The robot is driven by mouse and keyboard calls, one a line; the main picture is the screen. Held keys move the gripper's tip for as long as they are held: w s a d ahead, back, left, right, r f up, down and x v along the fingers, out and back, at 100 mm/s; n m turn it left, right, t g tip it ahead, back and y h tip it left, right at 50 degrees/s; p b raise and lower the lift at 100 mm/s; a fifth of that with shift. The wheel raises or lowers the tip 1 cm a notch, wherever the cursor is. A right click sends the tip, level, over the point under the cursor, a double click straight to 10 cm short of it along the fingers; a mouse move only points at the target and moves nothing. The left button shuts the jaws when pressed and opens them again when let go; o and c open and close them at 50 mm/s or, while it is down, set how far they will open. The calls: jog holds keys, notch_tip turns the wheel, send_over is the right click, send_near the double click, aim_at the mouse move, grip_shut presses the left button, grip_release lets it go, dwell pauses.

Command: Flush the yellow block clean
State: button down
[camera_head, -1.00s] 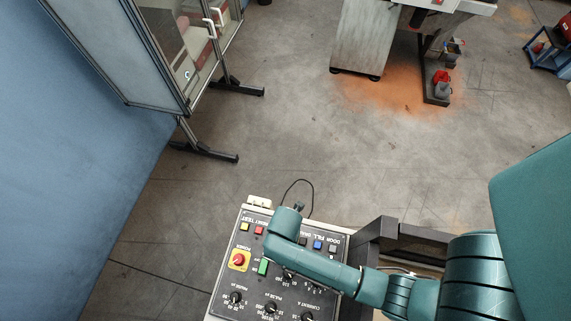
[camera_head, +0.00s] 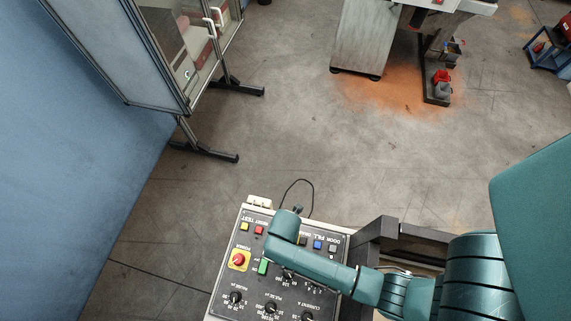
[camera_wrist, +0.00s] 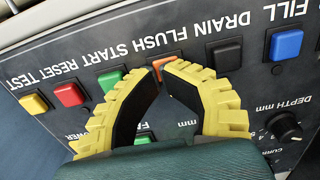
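The control panel (camera_head: 232,283) stands at the bottom of the head view, with a row of coloured buttons. In the wrist view its labels read upside down: TEST, RESET, START, FLUSH, DRAIN, FILL. The orange button (camera_wrist: 166,65) sits at the FLUSH label, partly covered by my fingertips. My gripper (camera_wrist: 161,75) has yellow ribbed fingers with dark pads; the tips are drawn together, with nothing seen between them. They overlap the orange button's edge; I cannot tell whether they touch it. My arm hides the gripper in the head view. I see no separate yellow block.
Green (camera_wrist: 111,78), red (camera_wrist: 69,95) and yellow (camera_wrist: 34,103) buttons lie left of the fingers; dark (camera_wrist: 227,54) and blue (camera_wrist: 286,44) ones lie right. A red knob (camera_head: 238,260) is on the panel. A glazed cabinet (camera_head: 165,55) stands upper left; open floor lies beyond.

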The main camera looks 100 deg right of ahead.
notch_tip(320, 180, up, 5)
jog(key=p, duration=0.5)
jog(key=shift+r+p, duration=0.15)
jog(key=shift+p, duration=0.2)
notch_tip(320, 180, up, 9)
jog(key=b, duration=0.1)
